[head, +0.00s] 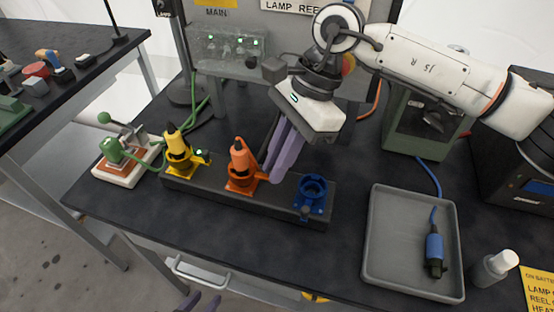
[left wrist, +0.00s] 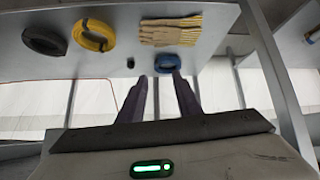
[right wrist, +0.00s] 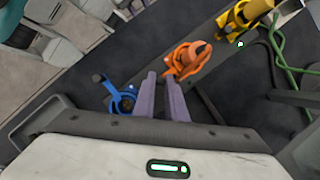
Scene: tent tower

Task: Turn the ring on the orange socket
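The orange socket (head: 241,186) sits in the middle of a dark rail, with an orange plug (head: 239,158) standing in it. A tab of its ring points right, toward my right gripper (head: 272,178). That gripper reaches down from above, its purple fingertips at or beside the tab. In the right wrist view the fingers (right wrist: 161,76) are a narrow gap apart, next to the orange socket (right wrist: 187,61); whether they grip the tab is unclear. My left gripper (head: 199,303) shows only its fingertips at the bottom edge; the left wrist view shows its fingers (left wrist: 160,80) apart and empty.
On the rail, a yellow socket with plug (head: 179,155) stands left and an empty blue socket (head: 313,190) right. A grey tray (head: 400,270) holds a blue connector (head: 434,250); a white bottle (head: 494,268) stands beside it. A green-handled clamp (head: 125,150) sits at left.

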